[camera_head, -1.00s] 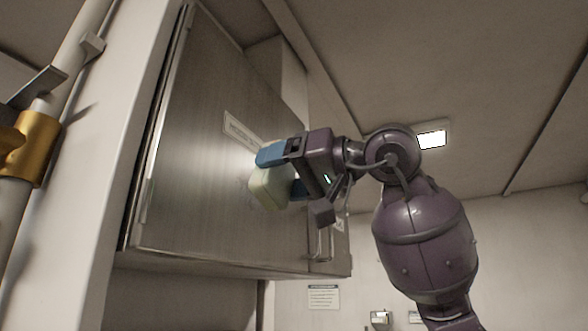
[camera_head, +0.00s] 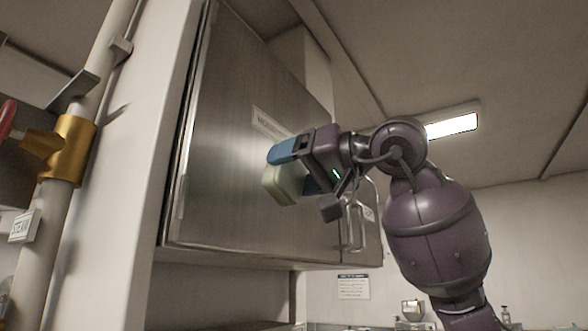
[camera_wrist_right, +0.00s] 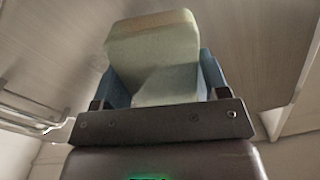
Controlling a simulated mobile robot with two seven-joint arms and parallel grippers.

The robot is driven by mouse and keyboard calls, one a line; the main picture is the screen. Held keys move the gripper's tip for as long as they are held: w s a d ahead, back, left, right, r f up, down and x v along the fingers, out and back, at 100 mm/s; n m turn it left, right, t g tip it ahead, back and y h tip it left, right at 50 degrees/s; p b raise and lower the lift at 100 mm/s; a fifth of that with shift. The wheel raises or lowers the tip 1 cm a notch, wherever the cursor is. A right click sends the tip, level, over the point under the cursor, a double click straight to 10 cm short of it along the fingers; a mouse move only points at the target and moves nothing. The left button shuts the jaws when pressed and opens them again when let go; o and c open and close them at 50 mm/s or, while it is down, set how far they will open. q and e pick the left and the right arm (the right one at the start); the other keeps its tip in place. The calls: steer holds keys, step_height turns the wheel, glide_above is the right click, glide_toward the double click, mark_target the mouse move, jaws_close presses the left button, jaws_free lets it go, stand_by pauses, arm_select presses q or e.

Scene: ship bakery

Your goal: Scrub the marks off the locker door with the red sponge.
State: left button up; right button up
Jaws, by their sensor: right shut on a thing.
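The metal locker door (camera_head: 225,180) fills the middle of the head view, with a label plate (camera_head: 268,122) on it. My right gripper (camera_head: 292,170) is shut on a pale green-yellow sponge (camera_head: 283,187), not a red one, between its blue fingers. The sponge is at or very close to the door face below the label; contact is not clear. In the right wrist view the sponge (camera_wrist_right: 155,50) sits between the fingers, with a brownish tint along its far face. I cannot make out distinct marks on the door; the sponge and gripper cover part of it. My left gripper is out of view.
A door handle (camera_head: 352,228) is to the right of the gripper. A white pipe (camera_head: 62,205) with a brass valve (camera_head: 70,150) runs up the left side. A ceiling lamp (camera_head: 452,126) is at upper right. Open air lies below the gripper.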

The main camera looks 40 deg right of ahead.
mark_target(305, 175)
steer(key=shift+w+a, duration=0.1)
steer(key=shift+w, duration=0.1)
steer(key=shift+w+a+p, duration=0.25)
steer(key=shift+w+p, duration=0.2)
steer(key=shift+w, duration=0.25)
stand_by(0.4)
steer(key=shift+w+d, duration=0.25)
steer(key=shift+d, duration=0.45)
steer(key=shift+w+d, duration=0.25)
steer(key=shift+d, duration=0.4)
steer(key=w+d+p, duration=0.1)
steer(key=w+d, duration=0.2)
steer(key=d, duration=0.5)
steer(key=shift+w+d, duration=0.25)
steer(key=shift+w, duration=0.1)
